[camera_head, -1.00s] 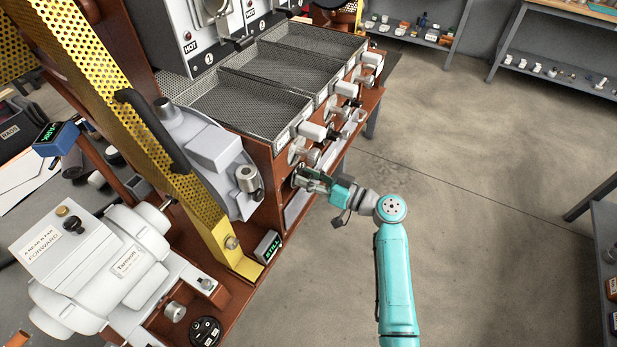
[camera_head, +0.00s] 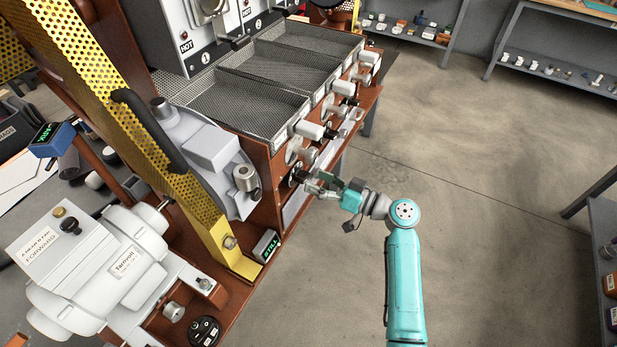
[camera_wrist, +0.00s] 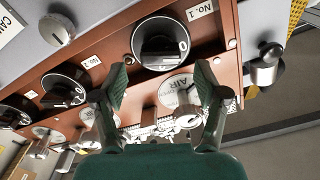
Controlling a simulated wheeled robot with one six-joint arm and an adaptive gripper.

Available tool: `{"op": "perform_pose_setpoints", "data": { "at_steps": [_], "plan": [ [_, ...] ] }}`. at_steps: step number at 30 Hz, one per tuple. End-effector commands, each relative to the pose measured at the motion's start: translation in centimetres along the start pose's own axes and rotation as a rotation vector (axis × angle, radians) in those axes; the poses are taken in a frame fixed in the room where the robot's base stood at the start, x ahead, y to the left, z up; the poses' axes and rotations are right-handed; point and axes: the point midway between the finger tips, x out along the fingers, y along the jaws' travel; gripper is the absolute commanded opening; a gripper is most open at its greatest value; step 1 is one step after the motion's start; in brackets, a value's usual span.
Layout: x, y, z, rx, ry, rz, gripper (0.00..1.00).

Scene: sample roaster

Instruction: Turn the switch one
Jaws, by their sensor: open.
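Switch one is a round black knob (camera_wrist: 160,45) on the brown panel, with a "No. 1" label (camera_wrist: 200,10) beside it in the wrist view. A white mark shows on its raised grip. In the head view the dark knob (camera_head: 299,174) shows just left of my gripper (camera_head: 316,184). My gripper (camera_wrist: 160,78) is open and empty. Its two green fingers are apart, and the knob appears beyond and between their tips in the wrist view. A gap seems to separate the tips from the knob; contact cannot be told.
A second black knob (camera_wrist: 65,88) and a third are farther left in the wrist view. A white AIR dial (camera_wrist: 178,90) lies beside switch one. Mesh trays (camera_head: 245,110) and white handles (camera_head: 312,130) sit above. Open floor (camera_head: 480,230) lies to the right.

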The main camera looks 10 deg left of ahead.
Motion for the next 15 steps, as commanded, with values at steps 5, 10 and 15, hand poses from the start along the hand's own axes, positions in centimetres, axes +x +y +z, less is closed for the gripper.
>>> {"op": "perform_pose_setpoints", "data": {
  "at_steps": [5,10,15],
  "plan": [
    [-3.8,0.1,0.1,0.001,0.001,0.004,0.73],
    [-6.5,0.1,0.1,0.001,-0.001,0.003,0.73],
    [-8.0,0.0,0.1,0.001,-0.001,0.001,0.73]
  ]
}}
